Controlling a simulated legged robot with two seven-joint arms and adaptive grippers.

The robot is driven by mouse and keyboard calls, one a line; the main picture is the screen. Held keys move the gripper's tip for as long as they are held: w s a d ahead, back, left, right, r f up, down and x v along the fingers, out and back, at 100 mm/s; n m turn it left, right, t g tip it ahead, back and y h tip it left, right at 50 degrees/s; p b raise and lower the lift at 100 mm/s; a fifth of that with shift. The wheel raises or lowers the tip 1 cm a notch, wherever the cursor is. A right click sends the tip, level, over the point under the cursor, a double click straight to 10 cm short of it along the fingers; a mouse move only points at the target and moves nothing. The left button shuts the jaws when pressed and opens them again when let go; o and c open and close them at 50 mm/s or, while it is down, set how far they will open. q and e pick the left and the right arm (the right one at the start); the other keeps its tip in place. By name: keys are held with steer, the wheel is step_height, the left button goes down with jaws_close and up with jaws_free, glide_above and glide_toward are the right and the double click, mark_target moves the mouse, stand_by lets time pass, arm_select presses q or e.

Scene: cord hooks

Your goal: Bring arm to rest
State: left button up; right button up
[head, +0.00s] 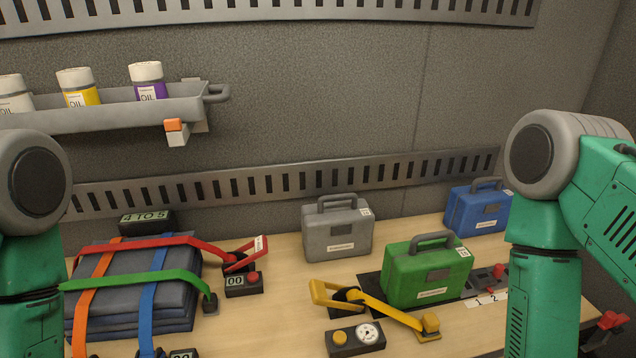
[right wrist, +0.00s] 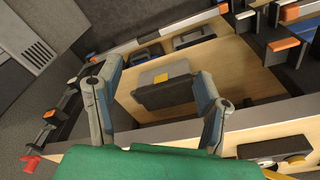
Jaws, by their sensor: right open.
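My right gripper (right wrist: 158,72) shows in the right wrist view with its two fingers spread wide apart and nothing held between them. A dark grey box with a yellow patch (right wrist: 165,88) lies beyond the fingers; I cannot tell how far away it is. In the head view my right arm (head: 541,250) hangs down at the right edge, and its gripper is below the picture. My left arm (head: 30,260) hangs down at the left edge; its gripper is out of view as well.
The wooden bench (head: 290,265) holds a grey case (head: 337,243), a green case (head: 428,277), a blue case (head: 479,212), a yellow clamp (head: 370,303) and strapped dark pads (head: 140,265). A wall tray (head: 150,111) carries bottles. Bare bench shows left of the yellow clamp.

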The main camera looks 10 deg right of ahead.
steer(key=s+n+g+y, duration=0.1)
steer(key=s+n, duration=0.5)
steer(key=w+a+f+b, duration=0.1)
steer(key=w+f+b, duration=0.2)
steer(key=f+b, duration=0.8)
steer(key=shift+a+f+n+b, duration=0.25)
steer(key=shift+a+n+b, duration=0.15)
steer(key=shift+b, duration=0.6)
steer(key=shift+c, duration=0.5)
steer(key=shift+c, duration=0.9)
steer(key=w+d+r+t+p, duration=0.2)
steer(key=w+r, duration=1)
steer(key=r, duration=0.1)
steer(key=w+d+r+t+p, duration=0.2)
steer(key=w+r+p, duration=0.1)
steer(key=w+r, duration=0.9)
steer(key=shift+w+r, duration=0.4)
